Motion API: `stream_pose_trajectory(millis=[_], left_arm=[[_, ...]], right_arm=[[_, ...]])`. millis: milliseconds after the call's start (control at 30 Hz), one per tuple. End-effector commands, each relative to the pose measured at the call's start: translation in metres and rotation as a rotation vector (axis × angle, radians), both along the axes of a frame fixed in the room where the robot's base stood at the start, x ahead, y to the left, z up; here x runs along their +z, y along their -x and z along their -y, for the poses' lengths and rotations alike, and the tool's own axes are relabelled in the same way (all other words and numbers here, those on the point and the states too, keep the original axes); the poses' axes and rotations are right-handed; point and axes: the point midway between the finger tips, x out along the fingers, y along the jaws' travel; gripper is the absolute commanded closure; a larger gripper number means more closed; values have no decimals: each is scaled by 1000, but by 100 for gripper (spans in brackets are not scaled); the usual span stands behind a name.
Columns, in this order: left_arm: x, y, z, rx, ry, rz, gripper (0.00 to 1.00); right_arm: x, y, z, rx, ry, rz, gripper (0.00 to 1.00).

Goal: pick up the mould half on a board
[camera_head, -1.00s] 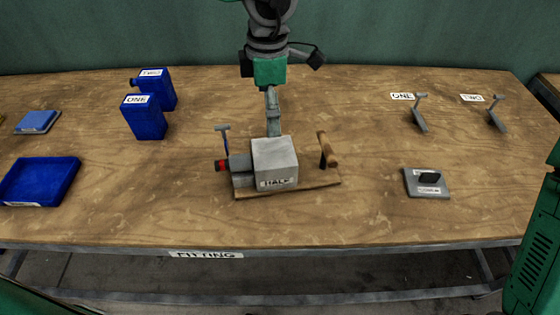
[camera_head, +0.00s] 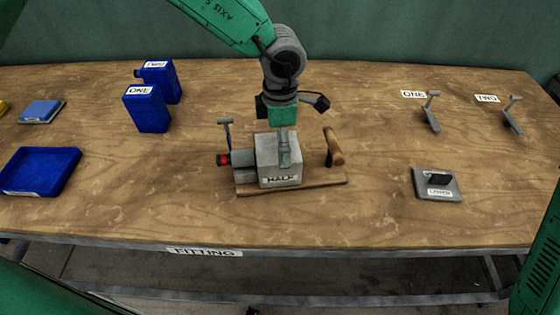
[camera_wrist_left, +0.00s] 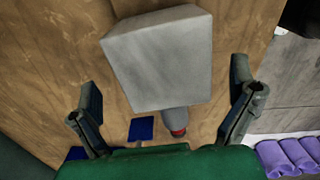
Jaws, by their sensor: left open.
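The mould half is a pale grey block labelled "HALF" (camera_head: 280,181), upright on a wooden board (camera_head: 320,183) at the middle of the bench. A grey cylinder with a red end joins its left side. In the left wrist view the block (camera_wrist_left: 160,60) lies ahead of the fingers, roughly midway across the gap. My left gripper (camera_head: 285,160) hangs down over the block, its grey finger overlapping the block in the head view. The wrist view shows its jaws (camera_wrist_left: 165,85) spread and empty. I cannot tell how far the fingertips are above the block. My right gripper is not in view.
Blue containers (camera_head: 147,108) and a blue tray (camera_head: 40,172) stand left. A grey plate (camera_head: 437,184) and small stands (camera_head: 431,112) are right. The bench front is clear.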

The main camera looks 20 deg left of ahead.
Motion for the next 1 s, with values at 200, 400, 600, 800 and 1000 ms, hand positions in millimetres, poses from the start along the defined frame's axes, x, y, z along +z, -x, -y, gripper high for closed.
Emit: stream_pose_trajectory(millis=[200,400,600,800,1000], left_arm=[[-30,2,-1,-1,0,-1,0],[-34,2,-1,-1,1,0,0],[-34,2,-1,-1,1,0,39],[-32,0,0,-1,2,3,62],[-27,0,0,0,3,4,62]], right_arm=[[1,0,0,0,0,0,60],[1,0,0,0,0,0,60],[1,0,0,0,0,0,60],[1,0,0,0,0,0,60],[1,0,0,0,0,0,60]])
